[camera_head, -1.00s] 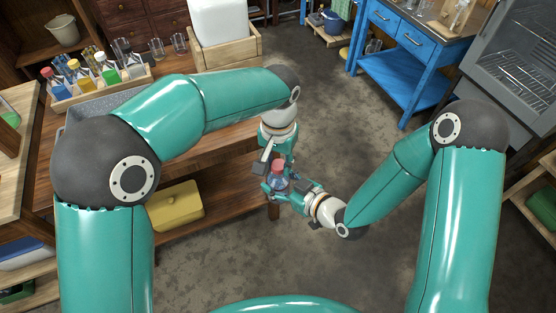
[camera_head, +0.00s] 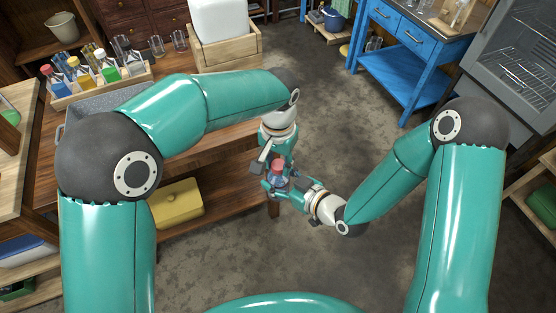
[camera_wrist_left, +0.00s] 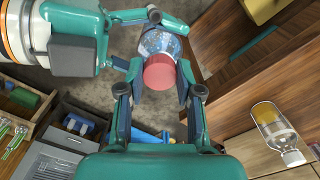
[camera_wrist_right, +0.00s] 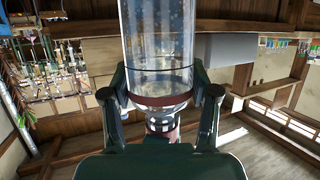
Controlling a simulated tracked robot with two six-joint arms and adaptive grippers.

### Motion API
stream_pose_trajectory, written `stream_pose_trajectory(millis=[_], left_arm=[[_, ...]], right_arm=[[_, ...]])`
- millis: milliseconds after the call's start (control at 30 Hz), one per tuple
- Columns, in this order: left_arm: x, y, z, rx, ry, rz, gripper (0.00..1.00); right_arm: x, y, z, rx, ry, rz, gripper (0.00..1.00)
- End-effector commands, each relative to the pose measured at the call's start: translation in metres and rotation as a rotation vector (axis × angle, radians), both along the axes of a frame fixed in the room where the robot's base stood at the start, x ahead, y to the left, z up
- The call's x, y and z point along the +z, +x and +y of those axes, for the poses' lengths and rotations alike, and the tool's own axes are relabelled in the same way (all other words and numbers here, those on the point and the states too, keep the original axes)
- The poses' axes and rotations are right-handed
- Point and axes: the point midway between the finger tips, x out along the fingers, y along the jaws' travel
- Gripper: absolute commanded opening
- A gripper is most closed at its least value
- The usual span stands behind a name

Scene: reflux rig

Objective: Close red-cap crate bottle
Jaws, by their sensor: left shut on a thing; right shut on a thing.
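A clear bottle (camera_head: 279,179) with a red cap (camera_head: 277,164) is held off the floor between my two grippers, in front of the wooden bench. In the left wrist view the red cap (camera_wrist_left: 160,72) sits on the end of the bottle (camera_wrist_left: 160,43); how tightly it is seated cannot be told. My left gripper (camera_wrist_left: 157,80) is shut on the cap, a finger on either side. My right gripper (camera_wrist_right: 160,92) is shut on the bottle, whose clear body (camera_wrist_right: 158,40) fills the middle of the right wrist view.
A wooden crate (camera_head: 105,91) with several colour-capped bottles stands on the bench beside a grey tray (camera_head: 95,108). A white container in a wooden box (camera_head: 229,52) stands behind. A yellow box (camera_head: 176,203) sits on the lower shelf. The floor (camera_head: 330,100) right of the grippers is clear.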

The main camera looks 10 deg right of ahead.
Motion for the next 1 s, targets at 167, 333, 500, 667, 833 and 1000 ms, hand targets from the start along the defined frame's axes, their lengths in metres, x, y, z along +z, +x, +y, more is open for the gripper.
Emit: stream_pose_trajectory(millis=[167, 333, 500, 667, 833, 1000], left_arm=[[0.0001, 0.0007, 0.0009, -0.296, -0.001, 0.001, 0.23], [-0.0001, 0.0015, 0.0015, -0.68, -0.002, 0.003, 0.23], [-0.0004, 0.0028, 0.0019, -1.063, -0.002, 0.004, 0.23], [-0.0006, 0.004, 0.0017, -1.425, -0.002, 0.004, 0.23], [-0.0008, 0.0052, 0.0013, -1.811, -0.001, 0.006, 0.23], [-0.001, 0.006, 0.0006, -2.197, -0.001, 0.008, 0.23]], right_arm=[[0.0002, 0.0002, -0.0001, 0.0, 0.001, -0.001, 0.0], [0.0002, 0.0002, -0.0001, 0.0, 0.0, 0.0, 0.0], [0.0001, 0.0002, -0.0001, -0.001, 0.0, 0.0, 0.0], [0.0, 0.0001, -0.0002, -0.001, 0.0, 0.0, 0.0], [0.0, 0.0, -0.0003, -0.001, 0.0, 0.0, 0.0], [-0.0001, -0.0003, -0.0002, 0.0, 0.0, 0.001, 0.0]])
